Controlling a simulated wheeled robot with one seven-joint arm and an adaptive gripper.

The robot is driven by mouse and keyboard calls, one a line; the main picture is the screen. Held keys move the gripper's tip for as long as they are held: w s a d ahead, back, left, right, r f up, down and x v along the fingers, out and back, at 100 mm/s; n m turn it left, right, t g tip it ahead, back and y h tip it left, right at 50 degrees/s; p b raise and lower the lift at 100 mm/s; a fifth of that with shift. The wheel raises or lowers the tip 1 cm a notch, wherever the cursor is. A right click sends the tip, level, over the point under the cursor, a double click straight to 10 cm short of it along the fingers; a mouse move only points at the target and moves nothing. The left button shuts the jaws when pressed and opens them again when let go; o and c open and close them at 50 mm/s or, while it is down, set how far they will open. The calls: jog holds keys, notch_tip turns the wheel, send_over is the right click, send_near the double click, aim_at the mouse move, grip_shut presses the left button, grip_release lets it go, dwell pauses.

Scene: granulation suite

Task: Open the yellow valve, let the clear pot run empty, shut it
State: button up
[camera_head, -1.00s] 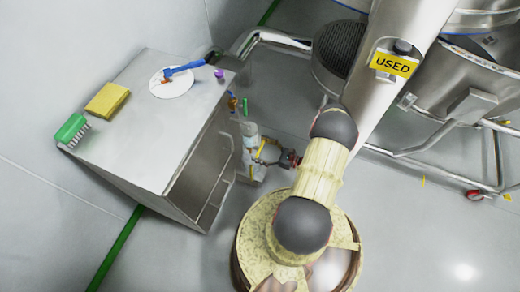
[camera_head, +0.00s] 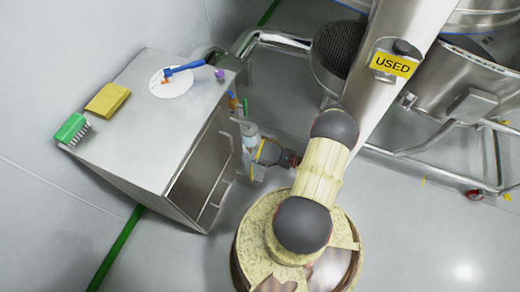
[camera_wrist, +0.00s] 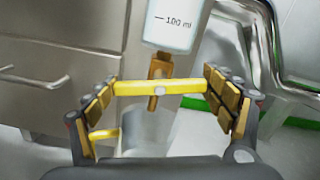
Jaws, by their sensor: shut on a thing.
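The clear pot (camera_wrist: 173,28), with a 100 ml mark, hangs upright at the top of the wrist view. It also shows in the head view (camera_head: 250,137) in front of the steel cabinet. I cannot tell its liquid level. A brass valve (camera_wrist: 156,70) sits under the pot, its spout pointing down. Its yellow handle (camera_wrist: 132,88) lies level, crosswise to the spout. My gripper (camera_wrist: 163,90) has a finger at each end of the handle and is shut on it. In the head view my gripper (camera_head: 269,153) is small beside the pot. A grey, round-walled vessel (camera_wrist: 146,130) is below the spout.
The steel cabinet (camera_head: 135,135) stands left, carrying a green brush (camera_head: 71,129), yellow sponge (camera_head: 107,99), white disc (camera_head: 172,83) with a blue-handled tool, and a purple item (camera_head: 220,73). A steel tube frame (camera_head: 265,37) runs behind. Floor is clear at lower right.

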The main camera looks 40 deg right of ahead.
jog(key=n, duration=0.7)
jog(key=shift+o, duration=0.2)
jog(key=n, duration=0.5)
jog(key=shift+a+f, duration=0.1)
jog(key=shift+s+a+n, duration=0.1)
jog(key=shift+n, duration=0.9)
jog(key=shift+a, duration=0.15)
jog(key=o, duration=0.9)
jog(key=shift+o, duration=1)
jog(key=shift+d, duration=0.2)
